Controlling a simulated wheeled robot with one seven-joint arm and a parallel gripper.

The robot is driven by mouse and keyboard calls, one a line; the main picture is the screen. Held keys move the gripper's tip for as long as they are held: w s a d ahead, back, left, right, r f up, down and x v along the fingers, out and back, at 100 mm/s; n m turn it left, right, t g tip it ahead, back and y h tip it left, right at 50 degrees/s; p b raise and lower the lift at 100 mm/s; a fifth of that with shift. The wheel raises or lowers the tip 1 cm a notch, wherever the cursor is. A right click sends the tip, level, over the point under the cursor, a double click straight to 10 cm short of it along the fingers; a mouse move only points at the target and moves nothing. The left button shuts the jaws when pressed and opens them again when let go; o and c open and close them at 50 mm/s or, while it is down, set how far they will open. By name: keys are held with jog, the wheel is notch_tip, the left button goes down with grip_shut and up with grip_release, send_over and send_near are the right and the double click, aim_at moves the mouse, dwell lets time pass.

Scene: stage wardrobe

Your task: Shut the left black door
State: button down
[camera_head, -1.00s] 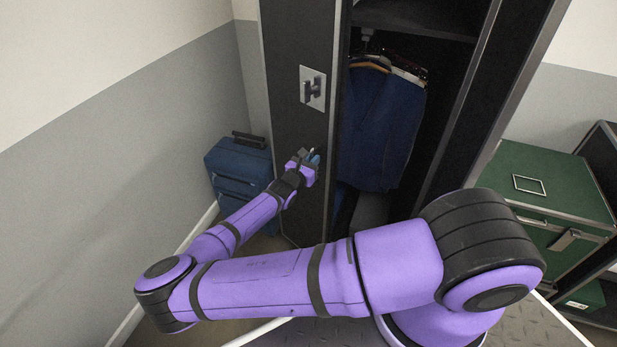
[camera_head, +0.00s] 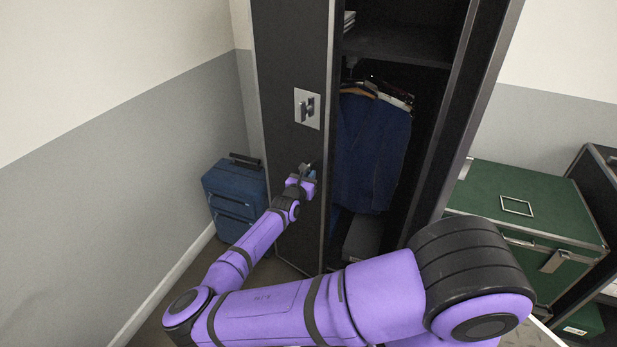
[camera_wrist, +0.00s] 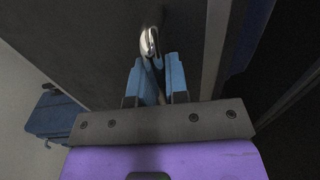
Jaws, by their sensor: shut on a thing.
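The left black door (camera_head: 285,65) of a tall wardrobe stands open, showing the inside to its right. A metal plate with a dark latch (camera_head: 307,108) sits on its face. My gripper (camera_head: 307,172) is at the door face, below that plate and close to the door's right edge. In the wrist view, my blue fingers (camera_wrist: 160,80) are closed about a small bright metal handle (camera_wrist: 150,42) on the door. Part of the handle between the fingers is hidden, and it is too small to make out in the head view.
A blue jacket (camera_head: 368,150) hangs inside the wardrobe, above a grey box (camera_head: 364,238). A blue suitcase (camera_head: 234,200) stands left of the door, by the grey wall. A green trunk (camera_head: 525,205) stands at the right. Little floor shows between suitcase and door.

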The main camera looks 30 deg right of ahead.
jog(key=c, duration=1.4)
grip_release()
jog(key=v, duration=1.1)
